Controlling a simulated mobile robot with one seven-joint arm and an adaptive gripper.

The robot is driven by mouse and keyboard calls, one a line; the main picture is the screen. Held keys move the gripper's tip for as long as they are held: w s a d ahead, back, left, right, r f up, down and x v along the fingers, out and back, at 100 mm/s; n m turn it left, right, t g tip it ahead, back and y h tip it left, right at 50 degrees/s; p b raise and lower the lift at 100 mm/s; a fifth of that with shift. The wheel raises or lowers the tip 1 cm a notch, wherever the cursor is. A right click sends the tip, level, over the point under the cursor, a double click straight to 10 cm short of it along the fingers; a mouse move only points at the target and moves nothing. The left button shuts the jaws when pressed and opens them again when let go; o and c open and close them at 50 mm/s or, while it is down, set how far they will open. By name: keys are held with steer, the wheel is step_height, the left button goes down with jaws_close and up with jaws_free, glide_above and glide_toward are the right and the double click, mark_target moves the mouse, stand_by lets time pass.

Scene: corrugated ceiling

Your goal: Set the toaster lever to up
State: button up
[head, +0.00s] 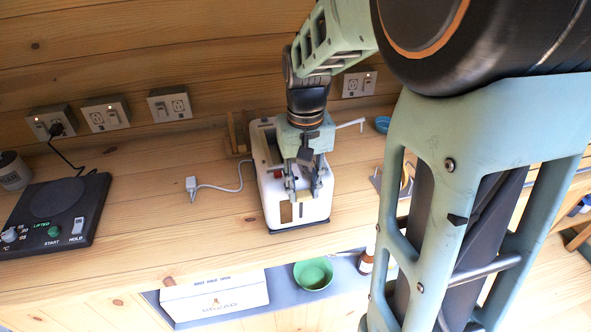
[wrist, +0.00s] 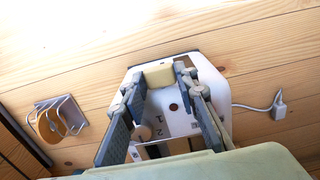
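The white toaster (head: 271,200) stands on the wooden counter, its narrow front end facing the counter's front edge. My gripper (head: 304,192) is over that front end, pointing down, with its two fingers apart. In the wrist view, my gripper (wrist: 160,73) has one fingertip on each side of a pale yellow block (wrist: 158,76) at the toaster's front, which looks like the lever. I cannot tell whether the fingertips touch it. The lever's height is hard to judge because the fingers partly cover the front.
A wire rack (wrist: 60,115) holding a bread slice stands beside the toaster. A white cable plug (head: 191,185) lies on the other side. A black hot plate (head: 85,215) is at the left. A green bowl (head: 313,272) and bread box (head: 215,297) are below the counter.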

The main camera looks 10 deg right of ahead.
jaws_close()
step_height(320, 180, down, 2)
steer(key=shift+f+b, duration=0.2)
steer(key=shift+b, duration=0.65)
steer(key=shift+r, duration=0.1)
steer(key=o, duration=0.7)
jaws_free()
